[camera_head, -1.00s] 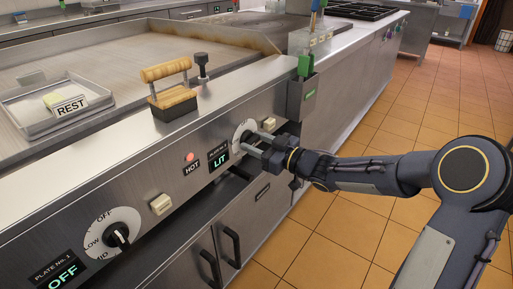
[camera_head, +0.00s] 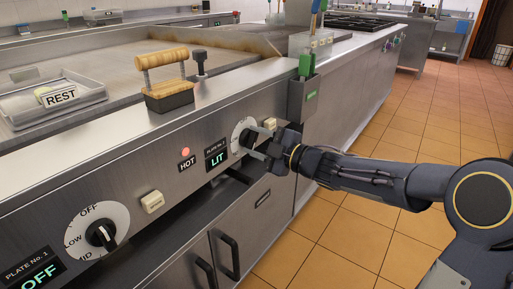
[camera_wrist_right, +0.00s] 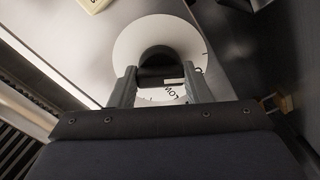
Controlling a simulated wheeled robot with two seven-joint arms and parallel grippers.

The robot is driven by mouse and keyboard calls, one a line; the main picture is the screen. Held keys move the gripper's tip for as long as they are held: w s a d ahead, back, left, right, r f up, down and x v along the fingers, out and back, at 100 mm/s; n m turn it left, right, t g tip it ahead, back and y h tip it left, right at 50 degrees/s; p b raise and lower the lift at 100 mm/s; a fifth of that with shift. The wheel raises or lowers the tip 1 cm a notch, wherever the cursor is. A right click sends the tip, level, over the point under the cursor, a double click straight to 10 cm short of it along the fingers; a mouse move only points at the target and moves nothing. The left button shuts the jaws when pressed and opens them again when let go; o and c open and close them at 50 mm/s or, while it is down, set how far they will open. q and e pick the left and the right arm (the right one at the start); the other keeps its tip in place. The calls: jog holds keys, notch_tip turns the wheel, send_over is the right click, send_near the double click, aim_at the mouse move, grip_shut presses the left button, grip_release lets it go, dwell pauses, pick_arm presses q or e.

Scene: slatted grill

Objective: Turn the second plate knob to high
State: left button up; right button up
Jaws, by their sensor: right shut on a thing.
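The second plate knob (camera_wrist_right: 158,62) is black on a white round dial (camera_wrist_right: 130,45) in the right wrist view. In the head view its dial (camera_head: 241,128) is partly hidden behind my right gripper (camera_head: 254,144). My right gripper is shut on the knob, one finger on each side, at the front panel. A display reading LIT (camera_head: 217,158) is left of this dial. The first plate knob (camera_head: 102,236) is black on a white dial, and its display reads OFF (camera_head: 42,279). My left gripper is not in view.
A HOT sign (camera_head: 187,164) with a lit red lamp is left of the LIT display. A wooden-handled press (camera_head: 167,84) stands on the front ledge. A green-handled tool (camera_head: 306,64) hangs in a holder at the corner. The tiled floor at right is open.

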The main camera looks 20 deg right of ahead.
jog(key=shift+f+n+b, duration=0.1)
jog(key=shift+n+b, duration=0.4)
jog(key=shift+n, duration=0.6)
jog(key=o, duration=1)
jog(key=p+v, duration=0.2)
jog(key=v, duration=0.5)
jog(key=shift+s+d, duration=0.25)
jog(key=shift+s, duration=0.1)
